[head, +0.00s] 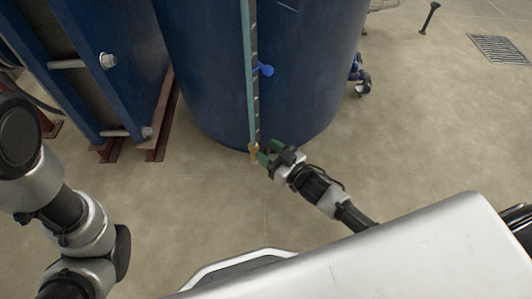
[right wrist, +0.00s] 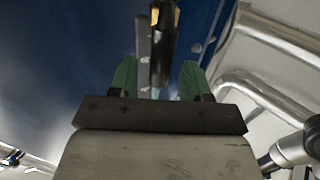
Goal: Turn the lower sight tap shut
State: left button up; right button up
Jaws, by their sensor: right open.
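The lower sight tap (head: 255,152) is a small brass fitting at the foot of the pale green sight gauge strip (head: 249,75) on the blue tank (head: 300,100). In the right wrist view, its brass body shows at the top, and a dark lever (right wrist: 162,50) points down towards me. My right gripper (head: 268,153) is right beside the tap. Its two green fingers (right wrist: 158,78) are open, with the lever's end between them in the picture. I cannot tell whether either finger touches it. My left gripper is out of view; only my left arm shows.
A blue plate frame (head: 110,60) on brown feet stands to the left. A valve (head: 361,80) sits low on the tank's right.

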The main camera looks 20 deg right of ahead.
jog(key=shift+w+a, duration=0.3)
jog(key=shift+w, duration=0.25)
grip_shut()
